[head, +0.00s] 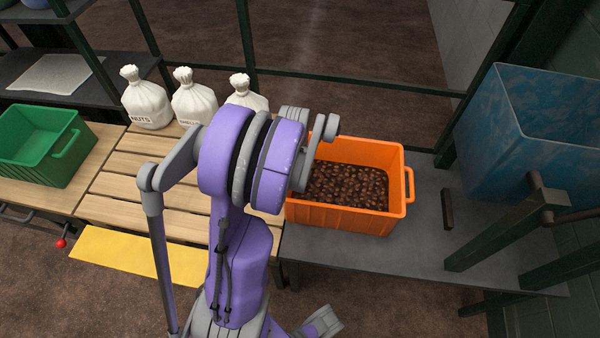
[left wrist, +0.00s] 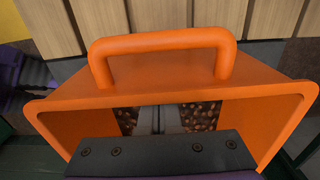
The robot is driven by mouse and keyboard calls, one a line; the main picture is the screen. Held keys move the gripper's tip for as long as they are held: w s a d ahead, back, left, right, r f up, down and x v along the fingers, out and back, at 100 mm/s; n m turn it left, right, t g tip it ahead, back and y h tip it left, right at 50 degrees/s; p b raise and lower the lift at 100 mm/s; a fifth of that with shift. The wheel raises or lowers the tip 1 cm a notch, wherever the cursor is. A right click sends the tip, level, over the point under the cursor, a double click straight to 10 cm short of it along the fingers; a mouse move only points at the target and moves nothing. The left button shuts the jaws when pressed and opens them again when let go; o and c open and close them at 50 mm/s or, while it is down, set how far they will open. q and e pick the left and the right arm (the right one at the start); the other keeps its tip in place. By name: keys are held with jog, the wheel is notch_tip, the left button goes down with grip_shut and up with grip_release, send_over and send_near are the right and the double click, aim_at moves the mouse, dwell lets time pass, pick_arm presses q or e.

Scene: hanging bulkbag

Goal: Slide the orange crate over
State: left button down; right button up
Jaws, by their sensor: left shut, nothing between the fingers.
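The orange crate (head: 340,219) stands on the dark grey table, against the wooden slatted surface on its left. It holds brown beans (head: 352,188) and has a handle on its right end. In the left wrist view the crate (left wrist: 240,78) fills the middle, with its other handle (left wrist: 160,42) towards the slats. My left gripper (left wrist: 158,120) points down over the crate opening, near the wall with that handle. Its fingers are shut and empty; I cannot tell whether they touch the wall. My purple arm hides the crate's left end in the head view. My right gripper is not in view.
The slatted wooden surface (head: 115,208) left of the crate is bare towards the front. White sacks (head: 147,105) stand at its back, and a green crate (head: 40,146) is further left. A blue bin (head: 545,140) and green frame bars stand right of the crate.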

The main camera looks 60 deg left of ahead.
pick_arm(q)
jog(key=shift+w, duration=0.1)
jog(key=shift+w+d, duration=0.25)
jog(key=shift+w, duration=0.05)
jog(key=shift+w+d, duration=1)
jog(key=shift+w, duration=0.15)
notch_tip(320, 180, up, 10)
jog(key=p, duration=0.2)
jog(key=d+r+n+t+p, duration=0.1)
jog(key=d+r+n+p, duration=0.1)
jog(key=d, duration=0.7)
jog(key=d+r+n+t+p, duration=0.2)
jog(key=d+r, duration=0.3)
jog(key=d, duration=0.5)
jog(key=d+r+n+t+p, duration=0.2)
jog(key=d+r+n+p, duration=0.1)
jog(key=d, duration=0.6)
jog(key=shift+s+d+r+n+p, duration=0.2)
jog(key=shift+s+r+n+p, duration=0.2)
jog(key=shift+p, duration=0.35)
